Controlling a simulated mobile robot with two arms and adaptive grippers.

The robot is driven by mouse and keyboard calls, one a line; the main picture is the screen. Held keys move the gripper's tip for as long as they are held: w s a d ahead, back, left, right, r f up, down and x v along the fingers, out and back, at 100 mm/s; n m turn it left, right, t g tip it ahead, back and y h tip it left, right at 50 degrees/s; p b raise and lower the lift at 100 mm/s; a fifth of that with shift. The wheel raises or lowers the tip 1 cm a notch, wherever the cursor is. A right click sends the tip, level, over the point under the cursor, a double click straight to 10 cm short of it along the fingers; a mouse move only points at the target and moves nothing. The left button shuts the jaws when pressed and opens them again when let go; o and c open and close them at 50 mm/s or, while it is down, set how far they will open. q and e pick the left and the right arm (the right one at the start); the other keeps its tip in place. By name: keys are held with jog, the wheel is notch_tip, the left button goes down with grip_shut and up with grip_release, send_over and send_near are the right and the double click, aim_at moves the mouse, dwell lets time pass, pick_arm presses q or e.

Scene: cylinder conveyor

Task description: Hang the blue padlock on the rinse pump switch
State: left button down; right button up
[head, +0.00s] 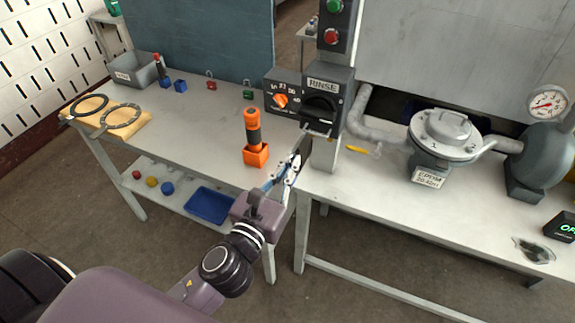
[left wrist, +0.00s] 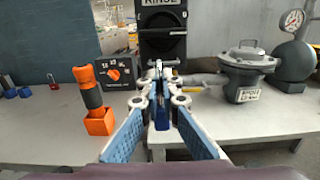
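The rinse switch (head: 320,104) is a black rotary knob under a RINSE label on a grey box. It also shows in the left wrist view (left wrist: 163,20), straight ahead. My left gripper (head: 296,160) is in front of and below the switch box. In the left wrist view, the fingertips (left wrist: 158,95) close around a dark blue body, the blue padlock (left wrist: 160,116); its metal shackle seems to point up towards the switch. The fingers hide much of it, and I cannot tell whether the shackle touches the switch. My right gripper is not in view.
An orange torch (head: 252,125) stands in an orange holder left of the gripper. A red padlock (head: 210,84) and a green padlock (head: 248,94) are at the back. The pump (head: 443,135) and pipes stand right. The left table (head: 190,125) has clear room.

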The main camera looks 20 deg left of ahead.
pick_arm(q)
jog(key=w+p, duration=0.2)
jog(key=w, duration=0.6)
jog(key=shift+w+d+p, duration=0.15)
jog(key=shift+w+p, duration=0.15)
jog(key=shift+w, duration=0.05)
dwell(0.6)
jog(key=shift+w, duration=0.3)
dwell(0.4)
jog(key=shift+w+p, duration=0.35)
jog(key=shift+w, duration=0.4)
jog(key=shift+w, duration=0.2)
jog(key=shift+w, duration=0.45)
jog(key=shift+w, duration=0.2)
